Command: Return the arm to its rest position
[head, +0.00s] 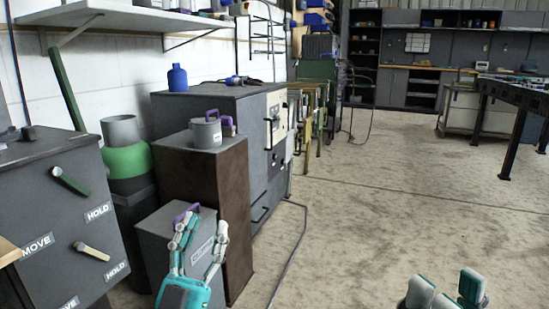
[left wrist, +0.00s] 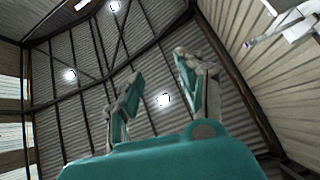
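My left gripper (head: 200,235) points upward in the lower middle of the head view, in front of a grey box with a purple handle. Its two teal and white fingers are spread apart with nothing between them. The left wrist view also shows the left gripper (left wrist: 155,95) open and empty, with the roof behind it. My right gripper (head: 445,290) shows only in part at the bottom right edge of the head view. Its fingertips stand apart over the floor, and the rest is cut off.
A grey cabinet with levers (head: 60,210) stands at the left. A brown pedestal (head: 235,210) bears a grey mug (head: 206,133). Behind is a dark cabinet with a blue bottle (head: 177,78). A grey box (head: 150,235) stands close to my left gripper. The floor (head: 400,190) at right is clear.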

